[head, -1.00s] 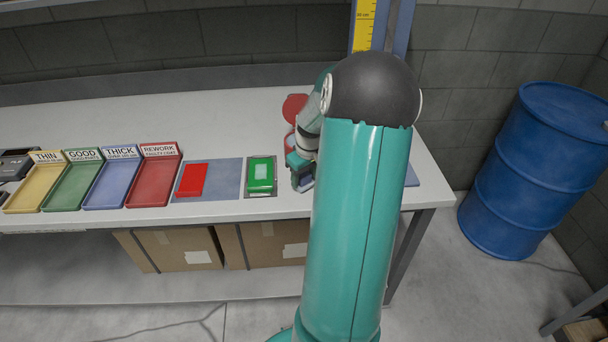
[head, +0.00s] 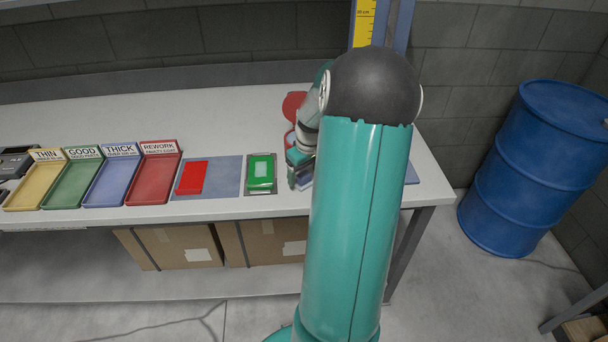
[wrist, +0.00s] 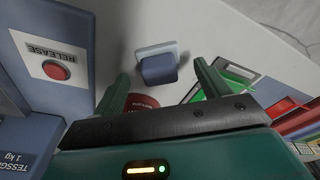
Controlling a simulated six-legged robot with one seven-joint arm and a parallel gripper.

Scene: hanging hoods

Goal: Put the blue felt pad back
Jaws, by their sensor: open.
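A small dark blue block (wrist: 158,68) with a paler, flat base, which looks like the felt pad, stands on the white bench in the wrist view. My gripper (wrist: 162,72) is open, with one teal finger on either side of the block in the picture. I cannot tell whether the fingers touch it or how far above it they are. In the head view my gripper (head: 299,166) is low over the bench at the right, partly hidden by my arm, and a bluish patch shows just below it.
A blue-grey device with a red RELEASE button (wrist: 56,70) stands close at the left in the wrist view. A red round object (wrist: 142,101) is near the fingers. A green block (head: 261,173), a red block (head: 192,177) and labelled trays (head: 152,183) line the bench to the left.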

